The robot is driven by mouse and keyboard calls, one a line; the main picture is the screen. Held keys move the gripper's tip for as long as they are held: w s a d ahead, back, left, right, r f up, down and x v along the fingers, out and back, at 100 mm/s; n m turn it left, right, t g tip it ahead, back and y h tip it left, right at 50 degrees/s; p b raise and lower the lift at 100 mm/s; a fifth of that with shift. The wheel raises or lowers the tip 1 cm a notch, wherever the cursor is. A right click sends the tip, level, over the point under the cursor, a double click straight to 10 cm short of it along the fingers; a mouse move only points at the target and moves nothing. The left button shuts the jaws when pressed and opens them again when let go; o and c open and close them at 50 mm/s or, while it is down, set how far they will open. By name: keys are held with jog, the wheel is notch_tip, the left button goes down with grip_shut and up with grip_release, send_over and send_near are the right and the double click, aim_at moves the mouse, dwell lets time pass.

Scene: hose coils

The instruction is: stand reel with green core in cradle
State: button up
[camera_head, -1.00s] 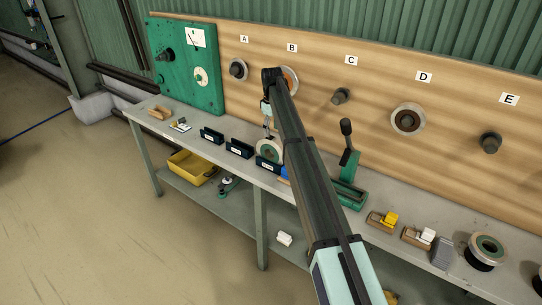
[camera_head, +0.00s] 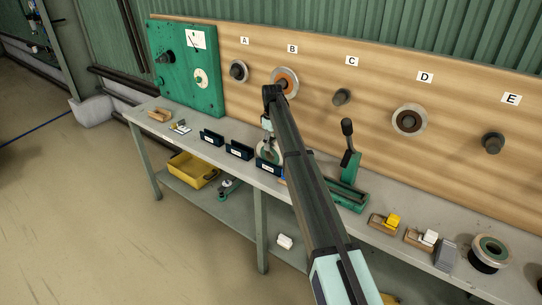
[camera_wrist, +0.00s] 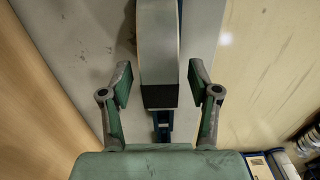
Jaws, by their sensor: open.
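The reel with the green core (camera_head: 263,154) stands upright at the right-hand dark blue cradle (camera_head: 268,168) on the bench, partly hidden by my gripper. In the wrist view the reel (camera_wrist: 159,45) is seen edge-on, with parts of the blue cradle (camera_wrist: 163,125) showing beyond it. My gripper (camera_head: 267,141) points down over the reel. In the wrist view its two fingers (camera_wrist: 160,85) are open, one on each side of the reel, with a gap on both sides. How deep the reel sits in the cradle is hidden.
Two more blue cradles (camera_head: 239,150) stand empty to the left. A green lever tool (camera_head: 348,185) is to the right. Reels hang on wall pegs, including an orange-cored one (camera_head: 286,80) behind my arm. A yellow bin (camera_head: 190,170) is on the lower shelf.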

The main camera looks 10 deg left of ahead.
jog(key=shift+p, duration=0.3)
dwell(0.5)
grip_shut()
jog(key=shift+r, duration=0.1)
jog(key=shift+w+r+p, duration=0.1)
jog(key=shift+r+p, duration=0.4)
jog(key=shift+r, duration=0.3)
dwell(0.6)
jog(key=shift+r+p, duration=1)
jog(key=shift+r, duration=1.3)
